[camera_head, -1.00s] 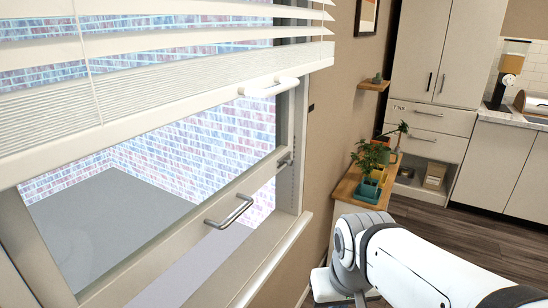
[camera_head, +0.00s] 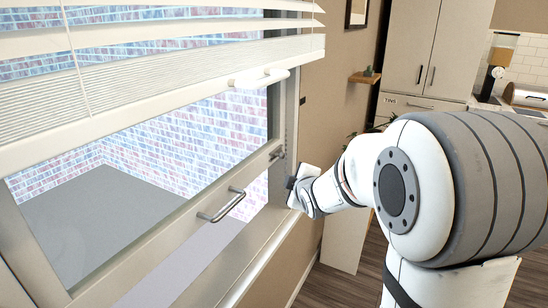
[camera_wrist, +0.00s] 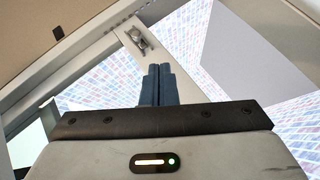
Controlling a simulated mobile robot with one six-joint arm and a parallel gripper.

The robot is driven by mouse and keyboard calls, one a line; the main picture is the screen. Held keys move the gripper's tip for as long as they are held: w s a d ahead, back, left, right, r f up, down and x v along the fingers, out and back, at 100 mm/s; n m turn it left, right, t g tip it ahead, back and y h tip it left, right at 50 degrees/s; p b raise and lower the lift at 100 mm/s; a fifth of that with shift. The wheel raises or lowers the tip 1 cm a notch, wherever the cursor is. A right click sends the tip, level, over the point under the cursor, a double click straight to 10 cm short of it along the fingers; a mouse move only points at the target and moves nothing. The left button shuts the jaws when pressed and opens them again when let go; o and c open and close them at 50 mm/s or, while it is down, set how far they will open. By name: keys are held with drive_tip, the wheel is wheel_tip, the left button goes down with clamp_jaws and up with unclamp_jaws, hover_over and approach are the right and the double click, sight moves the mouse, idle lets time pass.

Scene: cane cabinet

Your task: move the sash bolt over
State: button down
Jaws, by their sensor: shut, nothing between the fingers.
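The sash bolt (camera_head: 278,154) is a small metal fitting at the right end of the window's lower sash rail, near the right jamb. It also shows in the wrist view (camera_wrist: 139,40), on the pale rail just beyond my fingertips. My gripper (camera_wrist: 159,69) is shut and empty, its two dark fingers side by side and pointing towards the bolt. In the head view, my gripper (camera_head: 291,183) is by the right window jamb, slightly right of and below the bolt. A gap shows between the fingertips and the bolt in the wrist view.
A silver sash handle (camera_head: 222,206) sticks out from the rail to the left. White blinds (camera_head: 150,70) with a thick bottom bar hang above. The window sill and frame (camera_head: 262,246) run below. A wall shelf (camera_head: 365,77) and kitchen cabinets (camera_head: 432,50) stand to the right.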

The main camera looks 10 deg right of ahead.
drive_tip(key=shift+w+a+r+n+t+y, duration=0.15)
drive_tip(key=shift+w+a+n+t+y, duration=0.15)
drive_tip(key=shift+w+n, duration=0.4)
drive_tip(key=shift+w+a+r+n+t+y, duration=0.1)
drive_tip(key=shift+w+a+n+t+y, duration=0.3)
drive_tip(key=shift+w+n, duration=0.3)
drive_tip(key=shift+w+a+r+n+t+y, duration=0.1)
drive_tip(key=shift+w+r+n+t+y, duration=0.1)
drive_tip(key=shift+w+n+t, duration=0.35)
drive_tip(key=shift+w+g, duration=0.2)
drive_tip(key=shift+g, duration=0.05)
drive_tip(key=p, duration=0.3)
approach(277, 155)
drive_tip(key=w+a, duration=0.2)
drive_tip(key=a, duration=0.1)
drive_tip(key=shift+w+d+f+p, duration=0.2)
drive_tip(key=shift+w+d, duration=0.35)
drive_tip(key=shift+w, duration=0.15)
drive_tip(key=shift+w+d+f+p, duration=0.15)
drive_tip(key=shift+w+d+f, duration=0.1)
drive_tip(key=shift+w+d, duration=0.4)
drive_tip(key=shift+a, duration=0.2)
